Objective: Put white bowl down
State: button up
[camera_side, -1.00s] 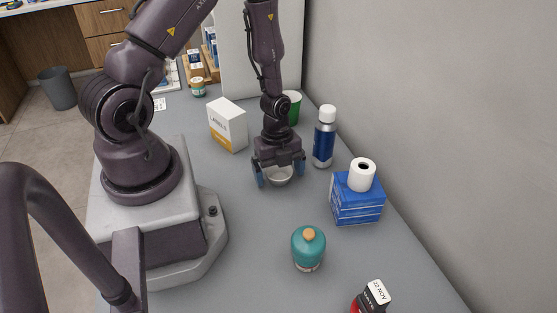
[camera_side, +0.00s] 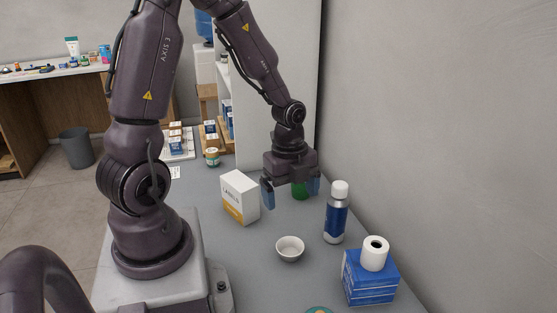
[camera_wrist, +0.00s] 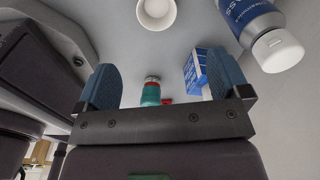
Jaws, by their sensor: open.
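The white bowl (camera_side: 290,249) stands upright on the grey counter (camera_side: 262,285), and looks empty. It also shows at the top of the wrist view (camera_wrist: 156,12). My gripper (camera_side: 291,193) is open and empty, raised above the counter and beyond the bowl in the side view. Its blue fingers are wide apart and do not touch the bowl. In the wrist view the open fingers (camera_wrist: 172,88) have nothing between them.
A labels box (camera_side: 240,197) stands left of my gripper. A blue box (camera_side: 369,280) with a white roll (camera_side: 374,253) on top is nearer. Counter around the bowl is clear.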

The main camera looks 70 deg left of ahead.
jog(key=s+d+r+n+t, duration=0.2)
jog(key=s+d+r+n, duration=0.1)
jog(key=r+n, duration=0.5)
jog(key=s+d+r+n+t, duration=0.3)
jog(key=d+r+n, duration=0.3)
jog(key=r, duration=0.6)
jog(key=shift+s+n+y, duration=0.4)
jog(key=shift+s+n, duration=0.15)
jog(key=shift+n, duration=0.45)
